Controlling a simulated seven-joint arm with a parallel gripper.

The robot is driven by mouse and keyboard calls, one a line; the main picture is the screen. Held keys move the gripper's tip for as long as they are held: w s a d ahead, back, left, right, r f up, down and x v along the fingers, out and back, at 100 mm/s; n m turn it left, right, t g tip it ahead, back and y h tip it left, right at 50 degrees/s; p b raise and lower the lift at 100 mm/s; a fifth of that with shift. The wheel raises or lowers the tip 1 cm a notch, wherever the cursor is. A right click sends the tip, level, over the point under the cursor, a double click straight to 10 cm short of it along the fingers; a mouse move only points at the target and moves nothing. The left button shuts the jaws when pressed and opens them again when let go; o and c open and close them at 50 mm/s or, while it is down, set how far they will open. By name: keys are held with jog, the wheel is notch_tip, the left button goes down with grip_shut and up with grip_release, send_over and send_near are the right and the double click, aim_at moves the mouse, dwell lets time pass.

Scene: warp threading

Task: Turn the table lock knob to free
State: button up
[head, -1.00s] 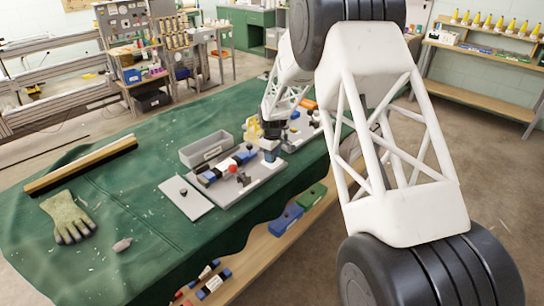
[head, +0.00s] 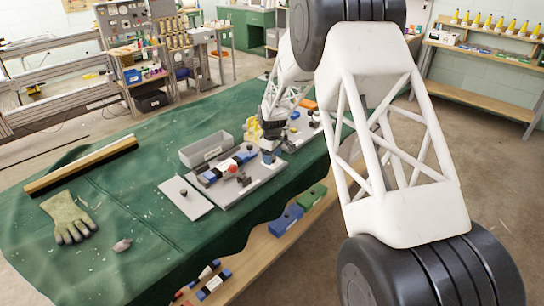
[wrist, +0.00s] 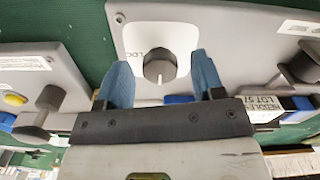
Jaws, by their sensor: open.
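In the wrist view, the grey lock knob (wrist: 160,66) sits on a white round-cornered label plate on a grey panel. Letters reading "LOC" show beside it, the rest hidden or cut off. My gripper (wrist: 160,75) is open, its two blue fingers apart, one on either side of the knob. Gaps show between the knob and both fingers, so it is not clamped. In the head view, my gripper (head: 268,154) is small, over the grey fixture on the bench; the knob cannot be made out there.
In the wrist view, a dark knob (wrist: 302,66) stands on the right and a grey post (wrist: 42,105) on the left. In the head view, a grey bin (head: 206,150), a glove (head: 68,218) and a brush (head: 82,166) lie on the green cloth (head: 150,200).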

jog(key=shift+r, duration=0.15)
jog(key=shift+r, duration=3.75)
jog(key=shift+r, duration=0.1)
jog(key=shift+s+d+r, duration=0.1)
jog(key=shift+s+r, duration=0.1)
jog(key=s+d+r+m+t, duration=0.1)
jog(key=s+d+r+m, duration=0.3)
jog(key=s+r, duration=0.75)
jog(key=s+d+r+m, duration=0.2)
jog(key=s+d+r, duration=0.5)
jog(key=s, duration=0.7)
jog(key=s+d+m, duration=0.2)
jog(key=s, duration=1.4)
jog(key=s+d+r+m+t, duration=0.1)
jog(key=s+d+m, duration=0.1)
jog(key=s, duration=1.3)
jog(key=shift+s+m+t, duration=0.3)
jog(key=shift+s+m, duration=0.05)
jog(key=shift+m, duration=0.45)
